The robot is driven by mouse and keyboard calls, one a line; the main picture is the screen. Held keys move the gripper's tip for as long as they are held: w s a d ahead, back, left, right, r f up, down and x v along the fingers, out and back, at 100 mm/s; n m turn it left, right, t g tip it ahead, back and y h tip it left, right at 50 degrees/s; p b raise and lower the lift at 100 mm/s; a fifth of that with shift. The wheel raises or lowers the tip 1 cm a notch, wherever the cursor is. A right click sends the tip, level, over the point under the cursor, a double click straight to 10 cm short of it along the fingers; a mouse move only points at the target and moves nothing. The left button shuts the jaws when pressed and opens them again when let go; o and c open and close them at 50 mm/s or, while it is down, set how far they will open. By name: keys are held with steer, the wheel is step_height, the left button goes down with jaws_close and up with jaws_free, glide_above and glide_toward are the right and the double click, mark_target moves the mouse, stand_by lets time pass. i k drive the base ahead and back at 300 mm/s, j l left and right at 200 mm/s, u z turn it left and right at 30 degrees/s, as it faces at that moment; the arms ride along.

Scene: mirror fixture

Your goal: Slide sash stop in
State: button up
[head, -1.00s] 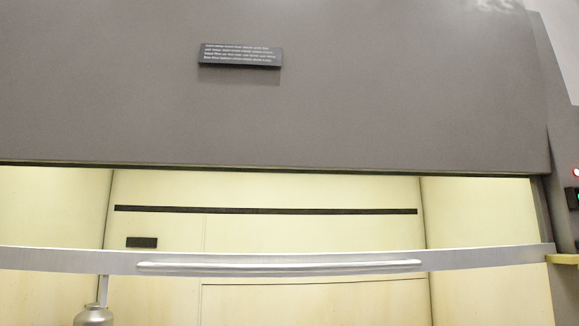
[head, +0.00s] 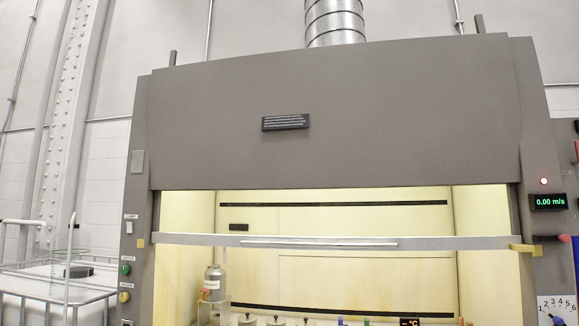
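A grey fume hood (head: 340,115) fills the middle of the head view. Its sash rail (head: 210,240), a pale bar with a long handle (head: 320,244), crosses the opening partway up. A yellow block (head: 524,249), which looks like a sash stop, sits at the rail's right end and overlaps the right post. A smaller yellow piece (head: 140,243) is on the left post, beside the rail's left end. Whether either piece is slid in or out is hard to tell. My gripper is not in view.
A metal canister (head: 213,283) and several small items stand inside the hood. A railed white tank (head: 45,285) stands at left.

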mark_target(563, 238)
steer(key=z, duration=1.25)
